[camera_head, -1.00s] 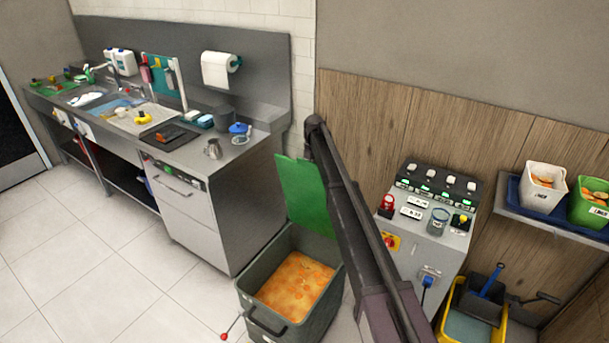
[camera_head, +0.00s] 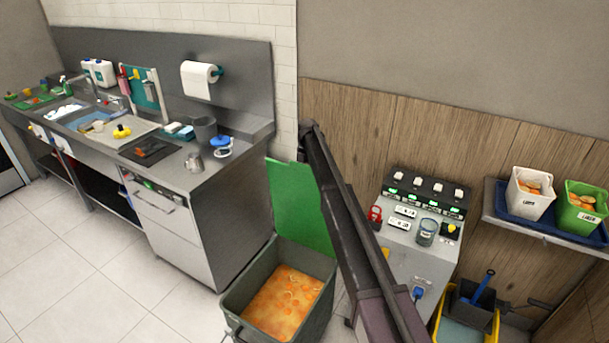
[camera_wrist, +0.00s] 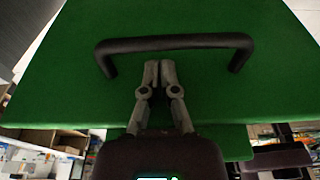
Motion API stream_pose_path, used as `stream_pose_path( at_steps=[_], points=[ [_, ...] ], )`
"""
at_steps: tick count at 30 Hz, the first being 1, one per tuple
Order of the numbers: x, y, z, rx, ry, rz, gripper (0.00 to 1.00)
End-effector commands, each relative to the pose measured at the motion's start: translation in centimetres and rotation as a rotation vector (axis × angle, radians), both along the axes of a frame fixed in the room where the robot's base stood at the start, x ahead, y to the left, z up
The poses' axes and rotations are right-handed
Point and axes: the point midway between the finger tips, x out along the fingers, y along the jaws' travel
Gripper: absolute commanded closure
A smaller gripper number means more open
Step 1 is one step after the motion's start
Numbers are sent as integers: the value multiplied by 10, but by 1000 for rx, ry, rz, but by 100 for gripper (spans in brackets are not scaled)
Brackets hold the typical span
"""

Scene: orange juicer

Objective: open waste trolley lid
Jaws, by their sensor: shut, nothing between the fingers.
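The waste trolley (camera_head: 262,332) is a grey bin on the floor with orange peel and pulp (camera_head: 284,302) showing inside. Its green lid (camera_head: 296,205) stands raised, roughly upright, at the back of the bin in the head view. In the wrist view the green lid (camera_wrist: 60,80) fills most of the picture, with a black bar handle (camera_wrist: 175,43) across it. My gripper (camera_wrist: 159,68) is shut and empty, with its fingertips just below the handle bar in the picture. I cannot tell whether the fingertips touch the lid. In the head view my arm hides the gripper.
A steel counter with sink (camera_head: 190,225) stands left of the trolley. A grey control cabinet (camera_head: 415,255) stands to the right, with a yellow mop bucket (camera_head: 462,330) beside it. A wall shelf (camera_head: 540,228) holds white and green tubs. Open tiled floor lies at the left.

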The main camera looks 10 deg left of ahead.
Motion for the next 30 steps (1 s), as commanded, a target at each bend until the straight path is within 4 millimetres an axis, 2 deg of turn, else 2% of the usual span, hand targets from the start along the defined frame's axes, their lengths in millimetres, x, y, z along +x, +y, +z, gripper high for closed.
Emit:
stream_pose_path(
  at_steps=[11,30],
  points=[
    [1,3,9,0,0,3,100],
    [18,-7,59,0,0,0,100]
  ],
)
